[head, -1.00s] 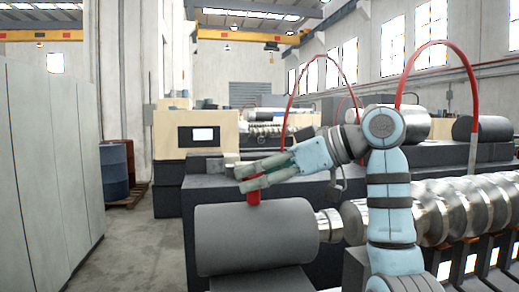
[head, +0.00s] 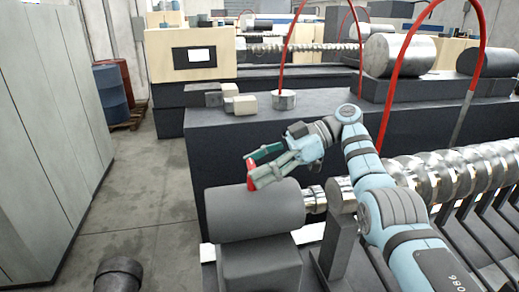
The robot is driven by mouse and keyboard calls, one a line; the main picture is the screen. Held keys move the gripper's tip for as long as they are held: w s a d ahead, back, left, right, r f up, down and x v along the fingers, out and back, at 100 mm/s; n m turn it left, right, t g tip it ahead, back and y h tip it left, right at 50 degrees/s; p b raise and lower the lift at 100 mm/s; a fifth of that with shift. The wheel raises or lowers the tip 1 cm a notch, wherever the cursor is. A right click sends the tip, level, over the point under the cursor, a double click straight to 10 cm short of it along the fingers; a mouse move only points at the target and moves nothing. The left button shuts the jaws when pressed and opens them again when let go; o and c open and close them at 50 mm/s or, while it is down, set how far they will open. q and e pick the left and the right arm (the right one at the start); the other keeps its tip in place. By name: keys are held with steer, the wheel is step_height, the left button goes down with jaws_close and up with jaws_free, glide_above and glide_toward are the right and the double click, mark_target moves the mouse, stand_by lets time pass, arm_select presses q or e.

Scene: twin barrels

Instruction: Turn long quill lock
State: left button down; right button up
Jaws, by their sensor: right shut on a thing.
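The quill lock is a small red lever (head: 250,183) standing on top of a dark grey cylindrical housing (head: 255,222). A shiny quill (head: 314,200) comes out of the housing's right end towards a large metal screw (head: 450,170). My left gripper is not in view.
A dark machine bed (head: 230,140) lies behind the housing, with small blocks (head: 240,105) on it. Red hoses (head: 400,70) arch at the right. Grey cabinets (head: 45,140) line the left.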

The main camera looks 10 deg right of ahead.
steer(key=shift+r, duration=0.15)
stand_by(0.3)
steer(key=o, duration=1.2)
steer(key=shift+c, duration=0.2)
steer(key=shift+f, duration=0.2)
